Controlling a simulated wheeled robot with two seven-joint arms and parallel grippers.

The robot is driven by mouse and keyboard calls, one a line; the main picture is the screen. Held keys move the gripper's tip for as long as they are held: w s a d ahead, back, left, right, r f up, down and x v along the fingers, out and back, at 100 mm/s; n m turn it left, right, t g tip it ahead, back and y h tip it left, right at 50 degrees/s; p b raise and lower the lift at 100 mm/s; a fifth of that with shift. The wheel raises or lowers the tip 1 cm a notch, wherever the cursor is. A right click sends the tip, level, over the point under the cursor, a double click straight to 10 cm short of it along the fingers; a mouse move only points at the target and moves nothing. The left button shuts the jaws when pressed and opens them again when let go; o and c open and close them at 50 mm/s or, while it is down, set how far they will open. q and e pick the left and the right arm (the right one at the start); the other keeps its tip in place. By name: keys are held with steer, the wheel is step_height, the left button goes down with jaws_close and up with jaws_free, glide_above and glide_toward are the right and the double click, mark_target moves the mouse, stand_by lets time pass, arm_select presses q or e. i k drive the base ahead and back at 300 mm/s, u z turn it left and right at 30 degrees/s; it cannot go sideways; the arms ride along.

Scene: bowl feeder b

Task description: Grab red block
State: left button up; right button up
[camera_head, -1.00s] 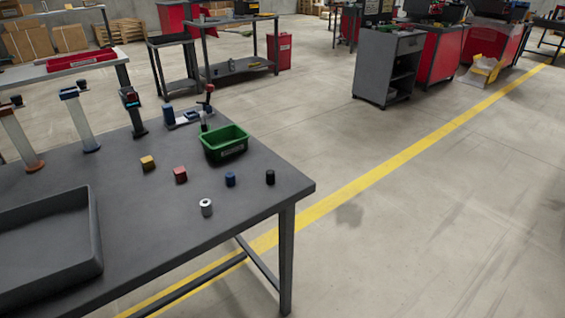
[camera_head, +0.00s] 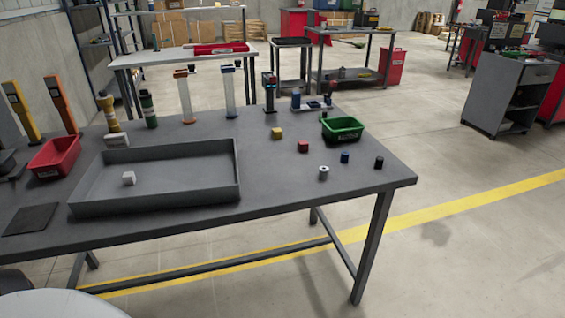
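A small red block (camera_head: 303,146) sits on the dark grey table (camera_head: 270,199), right of the grey tray and left of the green bin. A yellow block (camera_head: 277,133) stands to its left and a little farther back. A white cylinder (camera_head: 323,173) stands nearer the front edge, with a blue cylinder (camera_head: 345,157) and a black cylinder (camera_head: 379,162) to its right. Nothing touches the red block. Neither of my grippers is in view.
A large grey tray (camera_head: 238,179) with a white block (camera_head: 128,178) inside fills the table's left half. A green bin (camera_head: 343,128) stands behind the cylinders. A red bin (camera_head: 55,157) and several upright posts line the left and back.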

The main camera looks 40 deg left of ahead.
mark_target(303, 146)
steer(key=z, duration=0.05)
steer(key=k, duration=0.35)
steer(key=u, duration=1)
